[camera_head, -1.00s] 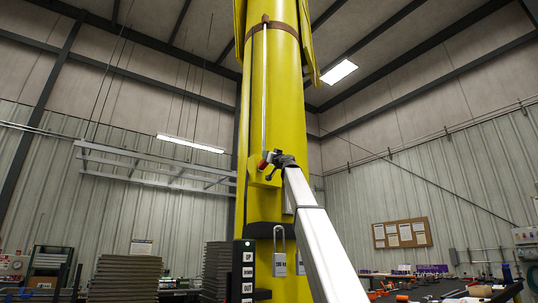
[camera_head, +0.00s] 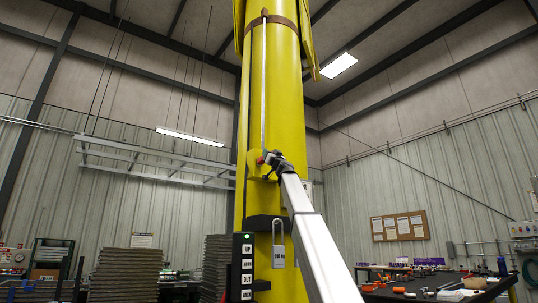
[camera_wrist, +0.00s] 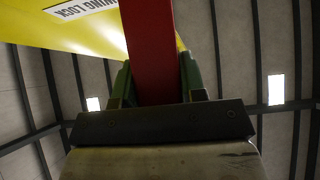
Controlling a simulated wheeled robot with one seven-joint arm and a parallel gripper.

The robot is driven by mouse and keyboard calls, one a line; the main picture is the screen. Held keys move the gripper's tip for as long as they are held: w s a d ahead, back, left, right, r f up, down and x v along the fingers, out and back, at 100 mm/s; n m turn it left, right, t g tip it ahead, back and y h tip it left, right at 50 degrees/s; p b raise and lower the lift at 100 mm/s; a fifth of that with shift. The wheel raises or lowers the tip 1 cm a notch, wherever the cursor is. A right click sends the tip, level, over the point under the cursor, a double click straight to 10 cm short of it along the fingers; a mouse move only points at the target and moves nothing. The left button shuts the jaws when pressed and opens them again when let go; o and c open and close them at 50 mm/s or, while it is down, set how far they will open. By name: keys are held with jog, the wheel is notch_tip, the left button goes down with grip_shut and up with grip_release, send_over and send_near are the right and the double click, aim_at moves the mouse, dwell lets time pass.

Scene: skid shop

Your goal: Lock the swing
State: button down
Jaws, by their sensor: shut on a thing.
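A tall yellow column (camera_head: 272,110) stands in the middle of the head view, with a small yellow bracket (camera_head: 253,166) on its side. My gripper (camera_head: 268,161) is at this bracket, at the end of my white arm. In the wrist view its two green fingers are shut on a red lever (camera_wrist: 151,45), which runs up between them. Beside the lever is a yellow surface with a white label (camera_wrist: 80,7), partly cut off, ending in "WING LOCK". A small red part (camera_head: 260,161) shows at the gripper in the head view. The lever's far end and its pivot are hidden.
A button box (camera_head: 243,267) with a green light is at the column's lower left. Stacked skids (camera_head: 122,274) stand left; a dark workbench (camera_head: 425,294) with tools is at right.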

notch_tip(320, 180, down, 7)
jog(key=shift+w+a, duration=0.25)
dwell(0.6)
dwell(0.4)
jog(key=c, duration=0.7)
grip_release()
jog(key=shift+w, duration=0.1)
jog(key=v, duration=1)
jog(key=shift+s+d+f, duration=0.15)
jog(key=shift+s+f, duration=0.1)
jog(key=shift+f, duration=0.05)
